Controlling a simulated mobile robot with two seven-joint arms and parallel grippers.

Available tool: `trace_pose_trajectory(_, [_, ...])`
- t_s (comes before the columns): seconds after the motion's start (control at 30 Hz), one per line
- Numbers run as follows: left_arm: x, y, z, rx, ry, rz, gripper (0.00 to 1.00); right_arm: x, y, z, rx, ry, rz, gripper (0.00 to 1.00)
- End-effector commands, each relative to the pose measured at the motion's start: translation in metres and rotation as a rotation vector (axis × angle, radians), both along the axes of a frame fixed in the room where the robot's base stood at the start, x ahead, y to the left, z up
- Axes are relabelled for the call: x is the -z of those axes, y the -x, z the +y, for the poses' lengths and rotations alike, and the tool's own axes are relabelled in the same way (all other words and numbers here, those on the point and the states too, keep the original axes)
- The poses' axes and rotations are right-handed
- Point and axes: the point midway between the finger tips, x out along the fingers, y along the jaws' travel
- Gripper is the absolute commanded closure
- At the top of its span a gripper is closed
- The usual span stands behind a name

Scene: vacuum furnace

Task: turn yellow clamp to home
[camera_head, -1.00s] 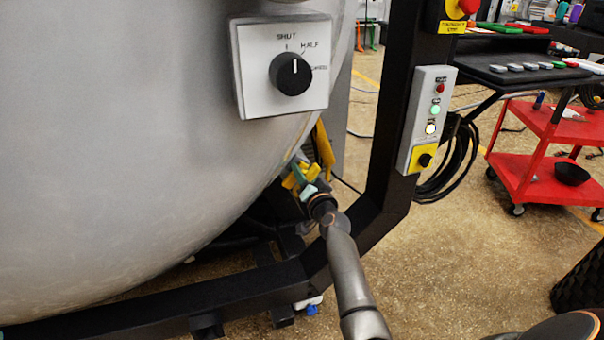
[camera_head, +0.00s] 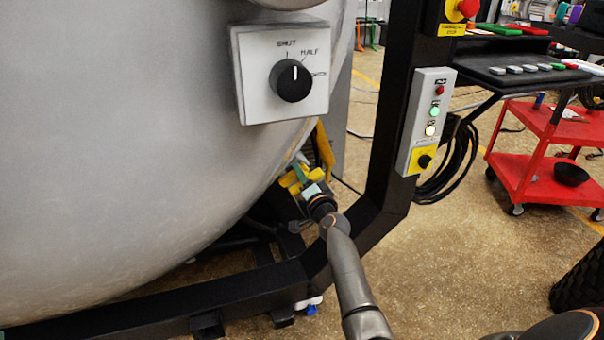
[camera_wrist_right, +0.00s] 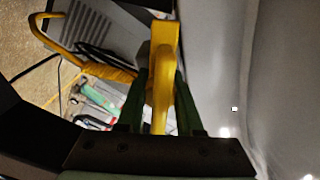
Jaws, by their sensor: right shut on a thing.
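The yellow clamp (camera_head: 290,181) is at the lower right edge of the grey furnace vessel (camera_head: 130,150). My right gripper (camera_head: 304,178) reaches it from below. In the right wrist view the clamp's yellow bar (camera_wrist_right: 164,48) runs between the two green fingers of my right gripper (camera_wrist_right: 161,92), which is shut on it. The wrist and fingers hide part of the clamp in the head view. My left gripper is not in view.
A knob panel (camera_head: 310,103) is on the vessel above the clamp. A black frame (camera_head: 384,175) stands just right of my arm, carrying a button box (camera_head: 413,150). Another yellow part (camera_head: 325,148) is behind the clamp. A red cart (camera_head: 530,170) stands farther right.

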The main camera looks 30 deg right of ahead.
Motion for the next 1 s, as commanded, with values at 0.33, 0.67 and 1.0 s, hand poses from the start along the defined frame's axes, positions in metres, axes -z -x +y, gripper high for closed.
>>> trace_pose_trajectory(0.33, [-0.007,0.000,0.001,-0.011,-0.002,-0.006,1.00,0.000,0.000,0.000,0.000,-0.325,-0.077,1.00])
trace_pose_trajectory(0.67, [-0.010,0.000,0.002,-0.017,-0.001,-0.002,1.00,0.000,0.000,0.000,0.000,-0.632,-0.151,1.00])
trace_pose_trajectory(1.0, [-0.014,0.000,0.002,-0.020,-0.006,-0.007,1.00,0.001,0.000,0.000,0.002,-0.932,-0.223,1.00])
